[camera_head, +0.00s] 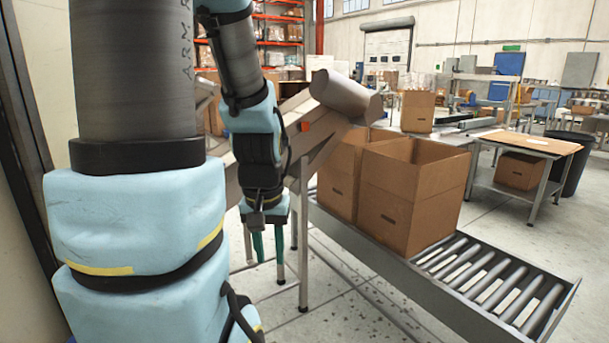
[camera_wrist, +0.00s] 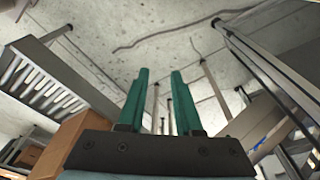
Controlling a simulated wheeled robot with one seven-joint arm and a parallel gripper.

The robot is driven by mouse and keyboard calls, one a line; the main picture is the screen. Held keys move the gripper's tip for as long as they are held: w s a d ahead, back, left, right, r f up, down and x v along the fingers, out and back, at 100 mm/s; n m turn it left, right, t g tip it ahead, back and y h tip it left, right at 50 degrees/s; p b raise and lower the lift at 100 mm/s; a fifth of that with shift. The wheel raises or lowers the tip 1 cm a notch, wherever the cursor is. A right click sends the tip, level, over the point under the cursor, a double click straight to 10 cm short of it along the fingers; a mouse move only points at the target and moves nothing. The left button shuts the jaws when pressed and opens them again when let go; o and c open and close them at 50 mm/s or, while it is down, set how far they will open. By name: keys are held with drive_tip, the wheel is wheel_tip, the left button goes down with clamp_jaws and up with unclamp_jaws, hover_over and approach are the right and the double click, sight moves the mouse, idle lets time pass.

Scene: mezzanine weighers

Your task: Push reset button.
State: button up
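No button clearly marked as reset shows in either view. A small orange-red block (camera_head: 305,126) sits on the side of the inclined conveyor (camera_head: 322,150) in the head view; I cannot tell whether it is the button. My gripper (camera_head: 270,268) hangs fingers down, in front of and below that block and to its left. In the wrist view its two teal fingers (camera_wrist: 160,72) are apart with nothing between them. Bare floor and metal legs show beyond the fingertips.
A roller conveyor (camera_head: 568,283) with open cardboard boxes (camera_head: 408,205) runs to the right of my gripper. The inclined conveyor's thin legs (camera_head: 304,235) stand close by my gripper. A work table (camera_head: 530,142) stands farther right. Speckled floor (camera_head: 345,310) is clear in front.

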clamp_jaws()
idle(0.9)
